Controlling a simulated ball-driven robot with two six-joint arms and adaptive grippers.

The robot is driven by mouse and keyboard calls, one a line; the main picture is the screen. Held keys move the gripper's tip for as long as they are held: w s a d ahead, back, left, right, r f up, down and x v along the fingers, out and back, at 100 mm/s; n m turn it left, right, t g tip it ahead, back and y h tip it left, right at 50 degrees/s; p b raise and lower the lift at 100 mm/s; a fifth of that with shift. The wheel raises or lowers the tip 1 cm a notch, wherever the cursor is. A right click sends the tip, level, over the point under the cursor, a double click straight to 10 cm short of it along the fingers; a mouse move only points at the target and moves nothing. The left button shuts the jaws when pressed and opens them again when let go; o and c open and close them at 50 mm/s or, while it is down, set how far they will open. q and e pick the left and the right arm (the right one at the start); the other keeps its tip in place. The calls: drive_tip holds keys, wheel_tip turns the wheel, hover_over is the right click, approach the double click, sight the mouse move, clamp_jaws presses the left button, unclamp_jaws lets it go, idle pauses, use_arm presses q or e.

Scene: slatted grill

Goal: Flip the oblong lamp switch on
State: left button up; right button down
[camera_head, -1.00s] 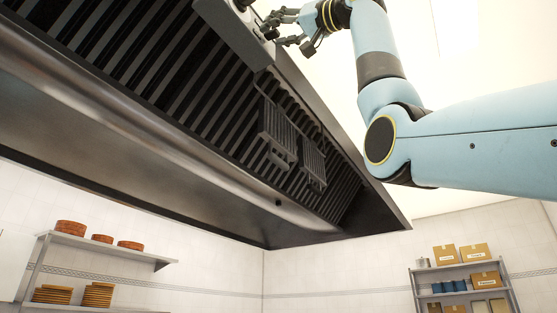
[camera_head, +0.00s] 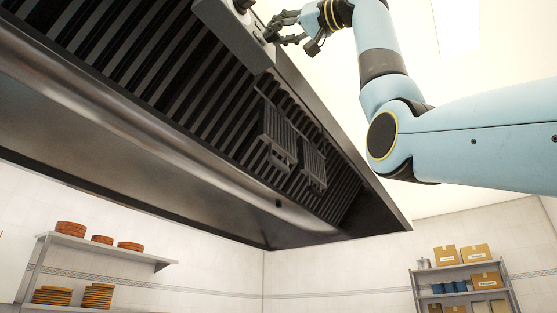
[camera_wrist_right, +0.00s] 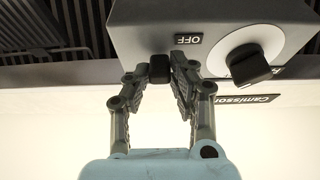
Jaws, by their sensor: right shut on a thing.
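A grey control box (camera_head: 232,36) sits at the top edge of the grill hood in the head view. In the right wrist view the box (camera_wrist_right: 150,18) carries a small black oblong switch (camera_wrist_right: 159,70) beside an "OFF" label (camera_wrist_right: 188,40). The label appears upside down. My right gripper (camera_wrist_right: 159,74) is shut on the switch, with a finger on either side of it. In the head view the right gripper (camera_head: 271,30) reaches the box from the right, and the switch there is too small to make out. My left gripper is not in view.
A black rotary knob (camera_wrist_right: 248,65) on a white dial is just right of the fingers. The slatted hood (camera_head: 190,85) fills the upper left, with two grilled blocks (camera_head: 277,140) under it. Shelves (camera_head: 110,248) with stacked plates and a rack (camera_head: 462,270) with boxes stand far below.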

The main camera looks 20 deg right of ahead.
wheel_tip(320, 180, up, 2)
drive_tip(key=g+h+p, duration=0.2)
drive_tip(key=g+p, duration=0.1)
drive_tip(key=p, duration=0.3)
drive_tip(key=shift+r+h, duration=0.15)
drive_tip(key=shift+h, duration=0.15)
drive_tip(key=shift+g+h+p, duration=0.3)
drive_tip(key=shift+g+p, duration=0.3)
drive_tip(key=shift+p, duration=0.1)
drive_tip(key=shift+r+g+h, duration=0.1)
drive_tip(key=shift+g+h, duration=0.2)
drive_tip(key=shift+g, duration=0.1)
drive_tip(key=shift+w, duration=0.1)
drive_tip(key=c, duration=1.2)
unclamp_jaws()
drive_tip(key=shift+o, duration=0.2)
drive_tip(key=v, duration=1.1)
drive_tip(key=shift+s+d, duration=0.2)
drive_tip(key=shift+s, duration=0.15)
